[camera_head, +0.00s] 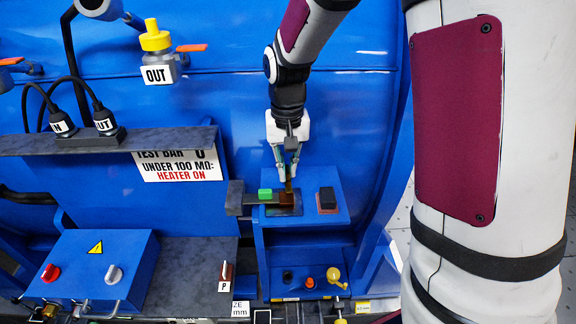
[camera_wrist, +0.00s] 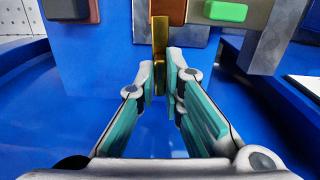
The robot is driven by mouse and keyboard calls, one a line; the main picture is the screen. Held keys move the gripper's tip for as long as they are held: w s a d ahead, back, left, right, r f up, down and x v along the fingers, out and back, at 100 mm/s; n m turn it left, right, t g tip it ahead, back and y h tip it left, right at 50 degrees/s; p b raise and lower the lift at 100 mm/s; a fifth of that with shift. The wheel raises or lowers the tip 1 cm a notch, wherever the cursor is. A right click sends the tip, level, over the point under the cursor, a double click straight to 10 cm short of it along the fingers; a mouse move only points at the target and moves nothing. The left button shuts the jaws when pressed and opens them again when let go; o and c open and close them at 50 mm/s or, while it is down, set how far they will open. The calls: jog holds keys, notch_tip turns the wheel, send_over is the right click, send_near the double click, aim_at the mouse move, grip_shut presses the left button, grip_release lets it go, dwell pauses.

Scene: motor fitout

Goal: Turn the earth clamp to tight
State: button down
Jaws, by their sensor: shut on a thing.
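My gripper (camera_head: 288,175) reaches down over a small blue stand. Its fingers (camera_wrist: 160,78) are closed around a narrow brass-coloured bar (camera_wrist: 160,35). The bar joins a brown block (camera_wrist: 169,8), which also shows in the head view (camera_head: 287,198) on a dark plate. I take the bar and block to be the earth clamp, but no label on them is readable. The fingers hide part of the bar, and I cannot tell how tight the clamp is.
A green block (camera_head: 265,194) sits left of the brown block, and a dark block with a red base (camera_head: 327,200) sits right of it. A grey shelf (camera_head: 110,141) and a blue switch box (camera_head: 92,266) stand to the left. Below are several small knobs and a yellow lever (camera_head: 335,275).

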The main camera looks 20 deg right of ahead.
aim_at(287, 170)
jog(key=shift+m, duration=0.3)
jog(key=c, duration=1.7)
grip_release()
jog(key=shift+r, duration=0.1)
notch_tip(287, 170, up, 12)
